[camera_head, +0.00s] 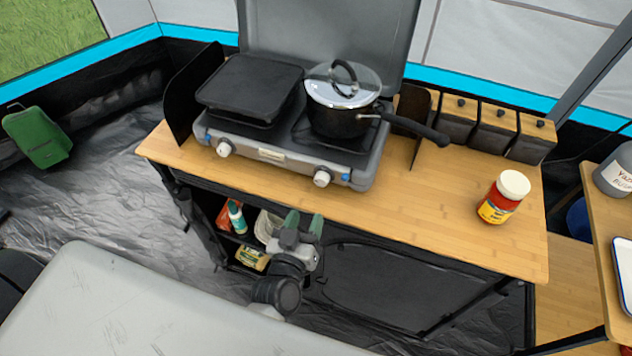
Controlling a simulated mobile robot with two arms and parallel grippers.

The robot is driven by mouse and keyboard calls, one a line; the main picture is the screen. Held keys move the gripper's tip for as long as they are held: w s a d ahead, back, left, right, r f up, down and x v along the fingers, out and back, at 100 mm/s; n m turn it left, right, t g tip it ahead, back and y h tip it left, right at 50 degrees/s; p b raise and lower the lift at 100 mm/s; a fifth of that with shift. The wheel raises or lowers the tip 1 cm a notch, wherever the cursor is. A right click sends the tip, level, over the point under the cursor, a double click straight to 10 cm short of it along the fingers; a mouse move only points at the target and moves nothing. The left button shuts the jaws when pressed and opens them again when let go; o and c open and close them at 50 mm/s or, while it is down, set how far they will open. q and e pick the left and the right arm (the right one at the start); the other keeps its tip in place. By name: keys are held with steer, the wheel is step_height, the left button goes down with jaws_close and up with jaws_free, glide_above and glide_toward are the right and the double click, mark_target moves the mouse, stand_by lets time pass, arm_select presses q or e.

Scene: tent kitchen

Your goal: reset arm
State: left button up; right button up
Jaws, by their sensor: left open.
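My left gripper (303,224) is open in front of the wooden table's front edge, above the floor. Its two green-tipped fingers point up toward the table edge, with nothing seen between them. It overlaps part of the open shelf below the tabletop. My right gripper is not in view.
A camping stove (275,158) with a black griddle (250,88) and a lidded pot (340,110) stands on the wooden table (420,215). A red jar with a white lid (503,197) stands right. Shelf items (236,216) sit below. The front tabletop is mostly clear.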

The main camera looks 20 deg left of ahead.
arm_select(q)
steer(key=s+d+f+m+g+h, duration=0.15)
steer(key=s+f+g, duration=0.3)
steer(key=f, duration=0.75)
steer(key=s+f+m+g+h, duration=0.1)
steer(key=s+f+m+g, duration=0.3)
steer(key=f, duration=0.8)
steer(key=s+a+f+g, duration=0.2)
steer(key=s+f, duration=0.3)
steer(key=s, duration=0.3)
steer(key=s+a+f+g+y, duration=0.1)
steer(key=s+a+f+g, duration=0.2)
steer(key=s+a+f, duration=0.2)
steer(key=s+a+f+g+y, duration=0.1)
steer(key=s+a+f+g, duration=0.2)
steer(key=s, duration=0.9)
step_height(320, 180, down, 4)
steer(key=shift+a+r, duration=0.2)
steer(key=shift+r, duration=0.05)
steer(key=shift+c, duration=0.2)
